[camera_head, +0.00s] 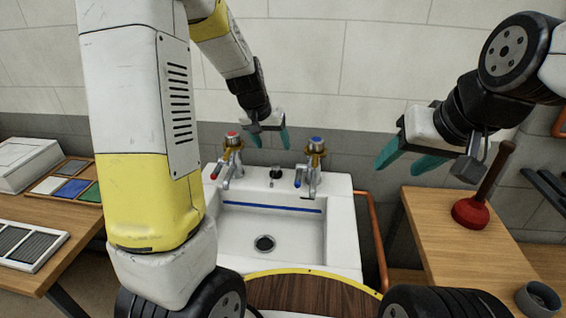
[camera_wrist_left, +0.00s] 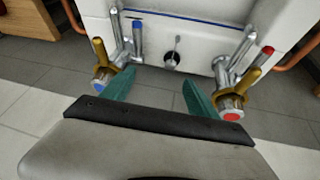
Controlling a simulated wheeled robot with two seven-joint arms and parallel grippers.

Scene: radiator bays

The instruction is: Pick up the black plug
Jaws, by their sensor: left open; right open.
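The small black plug (camera_head: 276,172) stands on the back ledge of the white sink (camera_head: 345,225), between the two taps. It also shows in the left wrist view (camera_wrist_left: 172,58), just beyond the fingertips and between them. My left gripper (camera_head: 270,138) is open and empty, its teal fingers pointing down above the back of the sink; its fingers also show in the left wrist view (camera_wrist_left: 159,78). It is apart from the plug. My right gripper (camera_head: 405,163) is open and empty, held to the right of the sink near the wooden bench.
A red-marked tap (camera_head: 232,158) and a blue-marked tap (camera_head: 315,160) flank the plug closely. A plunger (camera_head: 470,212) and a grey cup (camera_head: 538,298) stand on the right bench. The basin, with its drain (camera_head: 264,243), is empty. Trays lie on the left bench.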

